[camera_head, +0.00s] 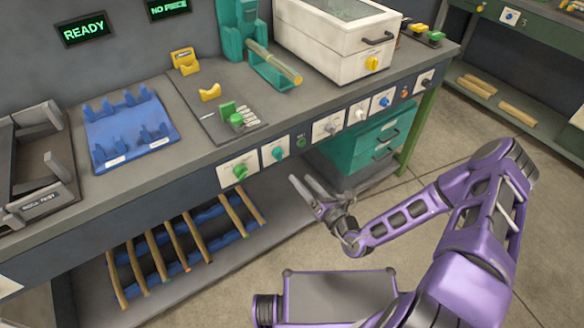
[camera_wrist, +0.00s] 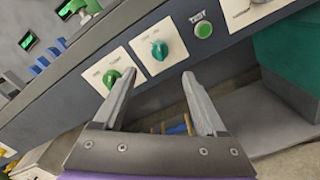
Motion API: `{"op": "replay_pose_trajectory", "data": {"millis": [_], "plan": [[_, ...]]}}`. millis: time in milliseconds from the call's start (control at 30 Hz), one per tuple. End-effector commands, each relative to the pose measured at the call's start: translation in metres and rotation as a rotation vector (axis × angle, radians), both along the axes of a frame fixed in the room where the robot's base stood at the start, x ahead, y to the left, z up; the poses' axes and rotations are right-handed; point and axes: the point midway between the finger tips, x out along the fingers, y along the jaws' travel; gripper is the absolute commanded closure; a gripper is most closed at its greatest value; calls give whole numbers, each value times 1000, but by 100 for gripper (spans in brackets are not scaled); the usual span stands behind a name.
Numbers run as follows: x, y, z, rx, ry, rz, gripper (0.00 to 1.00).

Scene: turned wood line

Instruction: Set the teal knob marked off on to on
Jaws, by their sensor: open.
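The teal knob (camera_head: 278,153) sits on a white plate on the front panel of the workbench. In the wrist view the teal knob (camera_wrist: 159,50) lies just beyond the fingertips, between them from left to right. Small labels stand above it, too small to read surely, and I cannot tell which one it points to. My gripper (camera_head: 302,180) is open and empty, in front of the panel and apart from the knob. Its two grey fingers (camera_wrist: 158,76) also show in the wrist view, reaching toward the panel.
A green knob (camera_head: 240,171) on its own plate is left of the teal one. A green button (camera_head: 301,142) and a grey knob (camera_head: 328,127) are to the right. A teal drawer cabinet (camera_head: 365,150) stands under the bench. Wooden rods (camera_head: 155,255) lie on the lower shelf.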

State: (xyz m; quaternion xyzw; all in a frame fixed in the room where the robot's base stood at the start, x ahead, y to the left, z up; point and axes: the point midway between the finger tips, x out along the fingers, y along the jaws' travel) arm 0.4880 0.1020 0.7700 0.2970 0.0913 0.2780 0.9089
Motion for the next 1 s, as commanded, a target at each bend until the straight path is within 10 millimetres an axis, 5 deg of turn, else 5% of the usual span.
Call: {"op": "replay_pose_trajectory", "data": {"millis": [333, 1000], "plan": [[-47, -32, 0, 0, 1, -1, 26], [-52, -33, -1, -7, -3, 8, 26]]}}
